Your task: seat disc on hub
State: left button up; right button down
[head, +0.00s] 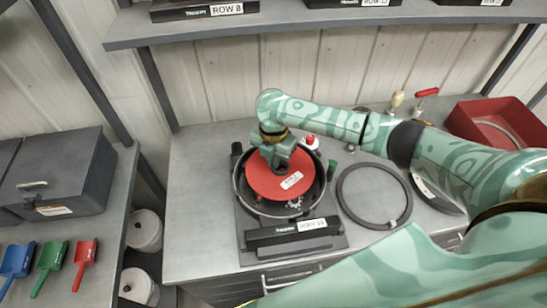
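A red disc (268,184) with a white label lies over the round dark housing of the seed meter (244,224), within its rim. Small light metal parts (296,202) show just below the disc's lower right edge. My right gripper (278,158) comes down over the upper middle of the disc. Its fingertips are hidden behind its body and wrist, so I cannot tell whether they hold the disc. The hub is hidden under the disc. I cannot tell whether the disc touches the hub or hovers above it. My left gripper is out of view.
A dark ring (346,208) lies on the bench right of the meter. A red-and-white knob (310,142) stands behind the meter. A red bin (462,122) and hand tools are at the back right. A shelf (280,28) overhangs the bench. Coloured scoops (50,258) lie far left.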

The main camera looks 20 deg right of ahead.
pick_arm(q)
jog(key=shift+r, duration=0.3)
pick_arm(e)
jog(key=shift+f, duration=0.75)
dwell(0.6)
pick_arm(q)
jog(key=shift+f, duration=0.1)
pick_arm(e)
jog(key=shift+f, duration=0.3)
jog(key=shift+f, duration=0.55)
dwell(0.7)
